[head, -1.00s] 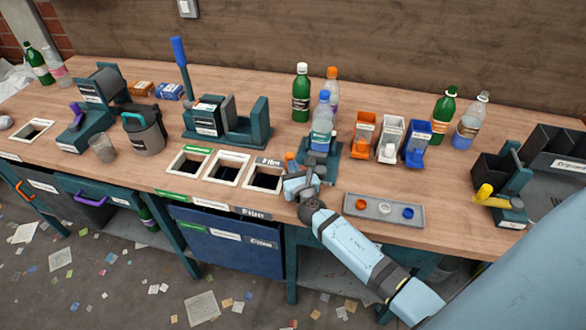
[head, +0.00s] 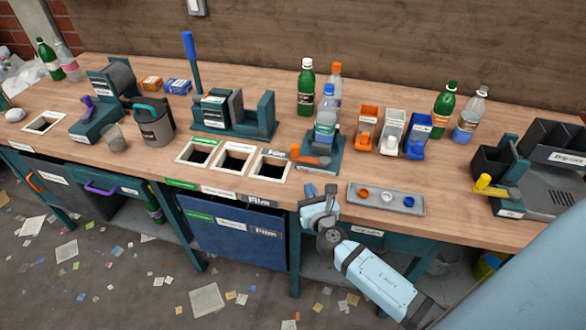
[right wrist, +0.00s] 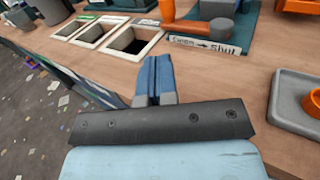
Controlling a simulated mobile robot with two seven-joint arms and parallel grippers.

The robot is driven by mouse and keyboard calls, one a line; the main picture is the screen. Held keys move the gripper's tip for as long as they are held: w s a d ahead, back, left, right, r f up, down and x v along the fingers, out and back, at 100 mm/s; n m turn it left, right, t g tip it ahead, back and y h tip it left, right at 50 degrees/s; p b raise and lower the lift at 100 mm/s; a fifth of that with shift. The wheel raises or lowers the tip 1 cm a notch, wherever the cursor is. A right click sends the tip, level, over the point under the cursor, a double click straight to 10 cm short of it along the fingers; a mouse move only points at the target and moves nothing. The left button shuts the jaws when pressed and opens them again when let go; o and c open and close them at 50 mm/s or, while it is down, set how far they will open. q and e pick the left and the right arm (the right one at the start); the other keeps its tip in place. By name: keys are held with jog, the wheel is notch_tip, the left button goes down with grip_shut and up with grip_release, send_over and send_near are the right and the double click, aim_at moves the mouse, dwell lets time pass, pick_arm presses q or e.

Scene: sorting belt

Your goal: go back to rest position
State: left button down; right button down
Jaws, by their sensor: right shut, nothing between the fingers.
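My right gripper (head: 320,192) is at the bench's front edge, left of the grey tray and below the bottle stand in the head view. In the right wrist view its fingers (right wrist: 155,78) are together with nothing between them. My left gripper is in neither view. The workbench (head: 300,174) has a wooden top. A clear bottle with a blue cap (head: 326,112) stands upright in a teal stand (head: 334,160) with an orange-tipped lever (head: 312,160), apart from the gripper.
Orange, white and blue dispensers (head: 393,131) and several bottles stand behind. Paper scraps litter the floor.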

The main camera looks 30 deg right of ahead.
jog(key=s+a+m+g+y+p, duration=0.3)
jog(key=s+a+m, duration=0.4)
jog(key=m, duration=0.8)
jog(key=s+a+m+g+y+p, duration=0.3)
jog(key=s+a+m+p, duration=0.4)
jog(key=s+m, duration=0.6)
jog(key=shift+s+r+m+y+p, duration=0.2)
jog(key=shift+r+m+y+p, duration=0.3)
jog(key=shift+m+y, duration=0.4)
jog(key=shift+a, duration=0.1)
